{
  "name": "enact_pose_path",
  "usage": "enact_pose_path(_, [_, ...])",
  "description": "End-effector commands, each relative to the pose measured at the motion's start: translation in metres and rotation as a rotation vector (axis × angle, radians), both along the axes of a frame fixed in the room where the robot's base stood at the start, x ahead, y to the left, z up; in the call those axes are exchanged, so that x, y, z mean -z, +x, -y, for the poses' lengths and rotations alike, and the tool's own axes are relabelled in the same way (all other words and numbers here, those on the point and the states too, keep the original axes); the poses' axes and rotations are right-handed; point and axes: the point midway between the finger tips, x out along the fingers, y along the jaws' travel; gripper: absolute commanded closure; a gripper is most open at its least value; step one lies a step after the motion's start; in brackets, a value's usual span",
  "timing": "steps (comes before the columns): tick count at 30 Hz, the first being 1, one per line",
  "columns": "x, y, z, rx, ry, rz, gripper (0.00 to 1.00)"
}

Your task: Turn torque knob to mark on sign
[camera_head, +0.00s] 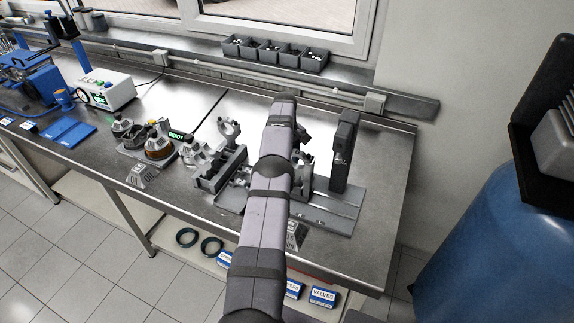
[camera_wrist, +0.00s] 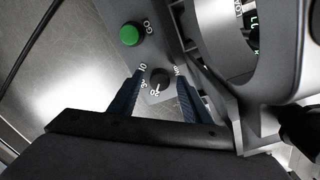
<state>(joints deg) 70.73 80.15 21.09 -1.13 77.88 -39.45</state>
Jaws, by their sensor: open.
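In the wrist view a small dark round knob (camera_wrist: 159,79) sits on a grey panel, with printed marks around it; "10", "20" and "Nm" seem legible. A light pointer line shows on its face, but its exact setting is hard to read. My gripper (camera_wrist: 160,76) is open, its two blue fingers on either side of the knob. I cannot tell whether they touch it. In the head view my arm hides the gripper and the knob. A small grey sign (camera_head: 294,236) stands at the bench's front edge, partly behind my arm; its text is unreadable.
A green GO button (camera_wrist: 130,34) is on the same panel, close to the left finger. A large grey ring-shaped part (camera_wrist: 283,60) rises at the right. In the head view a dark upright post (camera_head: 344,150) stands on a grey base plate (camera_head: 335,211) right of my arm.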

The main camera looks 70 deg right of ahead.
Motion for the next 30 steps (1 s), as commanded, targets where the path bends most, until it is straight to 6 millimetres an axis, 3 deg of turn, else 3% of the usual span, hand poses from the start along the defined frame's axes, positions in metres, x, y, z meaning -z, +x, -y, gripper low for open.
enact_pose_path(9, [0.003, 0.0, 0.0001, 0.0, 0.0, 0.0, 0.56])
enact_pose_path(14, [0.0029, 0.0, 0.0001, 0.0, 0.0, 0.0, 0.94])
enact_pose_path(15, [0.0028, 0.0, 0.0001, 0.0, 0.0, 0.0, 0.97])
enact_pose_path(22, [0.0062, 0.0005, 0.0007, 0.051, -0.002, 0.001, 0.97])
enact_pose_path(30, [0.0014, 0.0009, 0.0, 0.289, -0.001, 0.002, 0.97])
